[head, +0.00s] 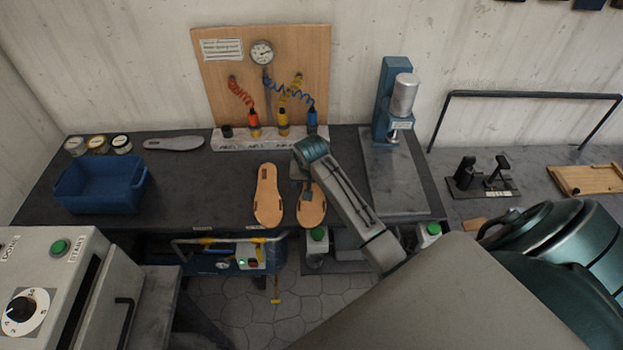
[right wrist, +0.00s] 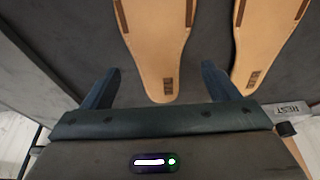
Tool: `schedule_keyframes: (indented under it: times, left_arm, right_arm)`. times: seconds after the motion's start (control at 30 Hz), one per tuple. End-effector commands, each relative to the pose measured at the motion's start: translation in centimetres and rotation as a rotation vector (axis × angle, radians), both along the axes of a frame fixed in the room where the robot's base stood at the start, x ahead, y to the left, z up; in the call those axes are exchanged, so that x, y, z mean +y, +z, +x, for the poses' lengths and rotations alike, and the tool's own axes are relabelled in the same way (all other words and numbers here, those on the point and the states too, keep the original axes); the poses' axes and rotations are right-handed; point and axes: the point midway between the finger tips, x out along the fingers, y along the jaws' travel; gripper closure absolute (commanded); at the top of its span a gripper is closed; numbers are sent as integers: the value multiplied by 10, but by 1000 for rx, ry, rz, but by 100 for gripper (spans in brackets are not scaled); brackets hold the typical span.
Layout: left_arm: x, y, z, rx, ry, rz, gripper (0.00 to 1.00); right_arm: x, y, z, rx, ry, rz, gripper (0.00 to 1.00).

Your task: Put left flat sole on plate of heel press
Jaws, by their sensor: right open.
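Two tan flat soles lie side by side on the dark bench: one on the left in the head view (head: 267,195), one on the right (head: 313,208). I cannot tell by marks which is the left sole. My right gripper (head: 309,185) is open above the right-hand one and hides its far part. In the right wrist view that sole's end (right wrist: 160,70) lies between the spread fingers (right wrist: 160,85), apart from both; the other sole (right wrist: 268,40) is to the right. The blue heel press (head: 393,90) stands at the back right; its grey plate (head: 400,190) looks bare. My left gripper is out of view.
A blue bin (head: 100,188), several small jars and a grey insole (head: 173,143) are at the left. An air-tool rack (head: 270,145) with coiled hoses stands behind the soles. A black stand (head: 485,185) and wooden tray (head: 590,180) are at the right.

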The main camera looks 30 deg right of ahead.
Motion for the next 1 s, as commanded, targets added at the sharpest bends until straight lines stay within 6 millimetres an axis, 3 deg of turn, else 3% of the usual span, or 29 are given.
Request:
schedule_keyframes:
  times: [0.43, 0.97, 1.0]
  left_arm:
    - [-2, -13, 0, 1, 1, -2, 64]
    - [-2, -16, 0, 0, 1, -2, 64]
    - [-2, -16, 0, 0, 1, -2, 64]
  right_arm:
    - [-7, -42, 10, 0, 0, 0, 18]
    - [-9, -49, 12, -1, 1, -1, 18]
    - [-9, -49, 12, -1, 1, -1, 26]
